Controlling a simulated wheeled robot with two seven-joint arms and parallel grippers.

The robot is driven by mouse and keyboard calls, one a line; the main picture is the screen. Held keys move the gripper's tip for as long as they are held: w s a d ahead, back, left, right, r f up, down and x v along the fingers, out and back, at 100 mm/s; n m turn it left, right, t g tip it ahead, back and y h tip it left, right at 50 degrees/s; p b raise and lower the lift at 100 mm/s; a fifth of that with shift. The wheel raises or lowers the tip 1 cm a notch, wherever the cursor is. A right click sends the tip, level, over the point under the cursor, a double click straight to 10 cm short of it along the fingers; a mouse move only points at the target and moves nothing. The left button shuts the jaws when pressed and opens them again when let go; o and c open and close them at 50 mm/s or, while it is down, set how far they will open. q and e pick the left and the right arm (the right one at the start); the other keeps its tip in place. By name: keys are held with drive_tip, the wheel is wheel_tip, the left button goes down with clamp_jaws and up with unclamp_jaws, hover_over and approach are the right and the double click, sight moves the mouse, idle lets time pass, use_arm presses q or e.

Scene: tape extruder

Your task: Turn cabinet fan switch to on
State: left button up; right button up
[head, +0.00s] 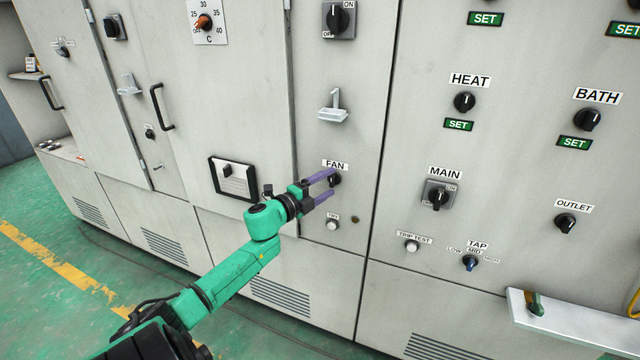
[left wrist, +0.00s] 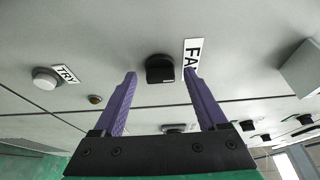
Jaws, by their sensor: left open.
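The fan switch (head: 335,179) is a black rotary knob under a white FAN label (head: 335,165) on the grey cabinet front. In the left wrist view the knob (left wrist: 160,69) shows ahead of the fingertips and between them, with part of the label (left wrist: 191,62) beside it. My left gripper (head: 331,183) has purple fingers and is open. Its fingers reach toward the knob, one above and one below it in the head view. Whether they touch it I cannot tell. The right gripper is not in view.
A white TRY button (head: 332,224) sits just below the fan switch, and a white hook (head: 333,108) juts out above it. The MAIN switch (head: 438,196) and other knobs are on the panel to the right. Green floor (head: 60,290) lies open at left.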

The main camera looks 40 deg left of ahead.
use_arm(q)
drive_tip(key=s, duration=1.4)
drive_tip(key=shift+s+a, duration=0.25)
drive_tip(key=shift+a, duration=0.15)
